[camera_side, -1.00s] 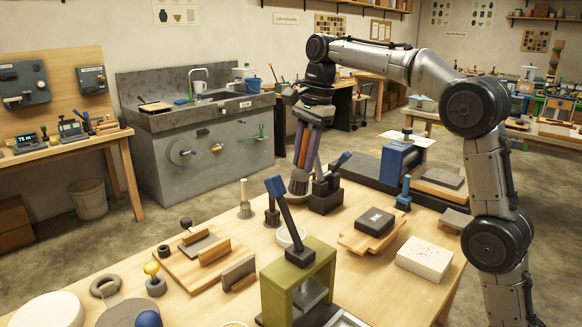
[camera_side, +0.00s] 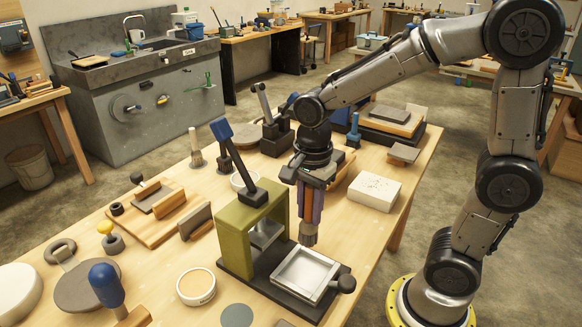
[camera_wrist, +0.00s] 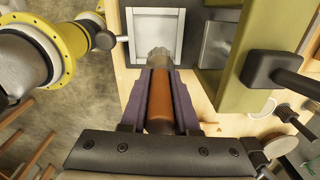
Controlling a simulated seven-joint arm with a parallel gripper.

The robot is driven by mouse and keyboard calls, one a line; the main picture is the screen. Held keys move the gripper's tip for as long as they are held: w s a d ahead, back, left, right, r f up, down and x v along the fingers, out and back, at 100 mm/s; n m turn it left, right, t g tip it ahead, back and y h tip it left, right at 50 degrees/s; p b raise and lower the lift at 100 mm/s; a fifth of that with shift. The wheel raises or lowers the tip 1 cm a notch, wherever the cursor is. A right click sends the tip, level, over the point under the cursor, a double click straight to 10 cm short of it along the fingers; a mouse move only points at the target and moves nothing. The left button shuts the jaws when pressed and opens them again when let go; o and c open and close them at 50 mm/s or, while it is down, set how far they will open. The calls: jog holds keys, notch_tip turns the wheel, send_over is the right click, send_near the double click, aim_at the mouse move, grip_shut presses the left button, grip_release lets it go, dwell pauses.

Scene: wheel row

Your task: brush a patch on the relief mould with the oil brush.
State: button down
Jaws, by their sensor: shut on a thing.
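My gripper (camera_side: 311,208) points down at the front right of the bench. Its purple fingers are shut on the orange-brown handle of a brush (camera_wrist: 160,98), with grey-brown bristles (camera_side: 308,236) pointing down. The bristles are at the back right edge of a shallow silver square tray (camera_side: 300,272) on the press base; I cannot tell whether they touch it. The tray also shows ahead of the bristles in the wrist view (camera_wrist: 156,14). A pale block with small specks on top (camera_side: 374,191) lies to the right and behind; I cannot tell which is the relief mould.
An olive-green press (camera_side: 236,238) with a blue-topped lever (camera_side: 233,155) stands close left of my gripper. A black knob (camera_side: 346,284) sticks out at the tray's right. A round white-rimmed dish (camera_side: 196,286) and wooden blocks lie further left.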

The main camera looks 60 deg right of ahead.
jog(key=s+f+n, duration=0.2)
jog(key=f+n, duration=0.1)
jog(key=shift+s, duration=0.25)
jog(key=a+f, duration=0.3)
jog(key=f, duration=0.1)
jog(key=shift+a, duration=0.25)
dwell(0.4)
jog(key=shift+f, duration=0.8)
